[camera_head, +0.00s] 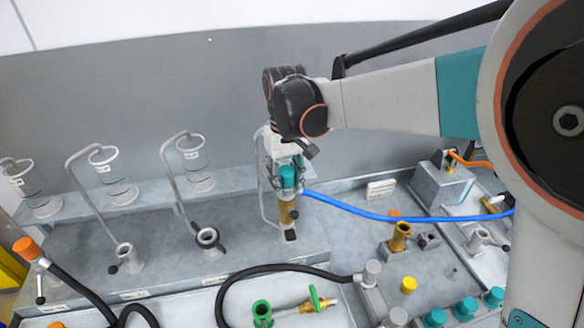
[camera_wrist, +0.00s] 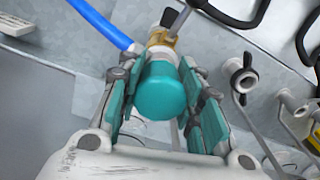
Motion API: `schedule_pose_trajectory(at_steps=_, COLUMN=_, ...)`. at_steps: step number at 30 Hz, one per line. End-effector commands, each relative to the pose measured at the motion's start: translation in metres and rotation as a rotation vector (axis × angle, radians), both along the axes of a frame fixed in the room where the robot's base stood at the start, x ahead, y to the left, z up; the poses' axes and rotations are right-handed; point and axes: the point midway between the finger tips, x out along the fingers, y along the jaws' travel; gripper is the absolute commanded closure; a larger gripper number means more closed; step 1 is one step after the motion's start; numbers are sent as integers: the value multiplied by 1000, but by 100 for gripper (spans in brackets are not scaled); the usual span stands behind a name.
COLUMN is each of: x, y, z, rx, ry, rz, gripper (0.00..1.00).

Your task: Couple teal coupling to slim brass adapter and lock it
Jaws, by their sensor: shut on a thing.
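The teal coupling (camera_head: 288,177) is held upright between my gripper's fingers, with a blue hose (camera_head: 365,210) running from its side to the right. In the wrist view its round teal end (camera_wrist: 163,90) sits between the teal finger pads. My gripper (camera_head: 287,180) is shut on it. The slim brass adapter (camera_head: 287,214) stands directly below the coupling, in line with it; a small dark handle (camera_head: 291,235) shows near its foot. In the wrist view brass (camera_wrist: 162,39) shows just beyond the coupling. I cannot tell whether the coupling is fully seated or locked.
A wider brass fitting (camera_head: 399,238) stands to the right. Grey posts with dark handles (camera_head: 209,240) and glass cylinders (camera_head: 195,160) stand at left. A black hose (camera_head: 270,268) curves across the front. Teal caps (camera_head: 465,307) and a yellow cap (camera_head: 409,285) sit front right.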

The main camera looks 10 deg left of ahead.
Motion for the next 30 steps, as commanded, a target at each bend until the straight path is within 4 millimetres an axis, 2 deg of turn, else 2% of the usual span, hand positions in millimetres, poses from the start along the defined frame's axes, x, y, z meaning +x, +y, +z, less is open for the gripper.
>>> schedule_pose_trajectory(at_steps=25, x=0, y=0, z=-7, rx=0, ry=0, rz=0, gripper=100)
schedule_pose_trajectory(at_steps=26, x=0, y=0, z=-7, rx=0, ry=0, rz=0, gripper=65)
schedule_pose_trajectory(at_steps=29, x=0, y=0, z=-7, rx=0, ry=0, rz=0, gripper=43)
schedule_pose_trajectory(at_steps=30, x=0, y=0, z=-7, rx=0, ry=0, rz=0, gripper=43)
